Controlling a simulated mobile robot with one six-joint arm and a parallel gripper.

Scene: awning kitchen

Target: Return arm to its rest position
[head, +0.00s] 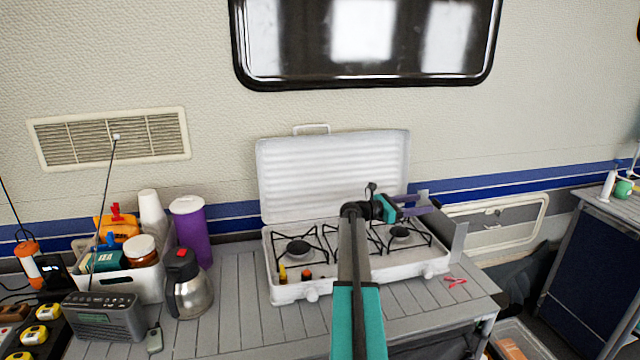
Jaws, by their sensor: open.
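My arm, teal and dark grey, reaches from the bottom middle of the head view out over a white camping stove (285,295). My gripper (428,202) is at the arm's end, above the stove's right side and in front of the right part of the raised lid (330,165). It points to the right. Its jaws are small in this view; they look open, and I see nothing between them. My arm hides the middle of the stove.
The stove stands on a grey slatted table (225,310). A steel jug (188,290), a purple cup (192,230), a white bin (140,283) and a radio (105,318) crowd the left. Small red pliers (455,281) lie right of the stove. The wall is close behind.

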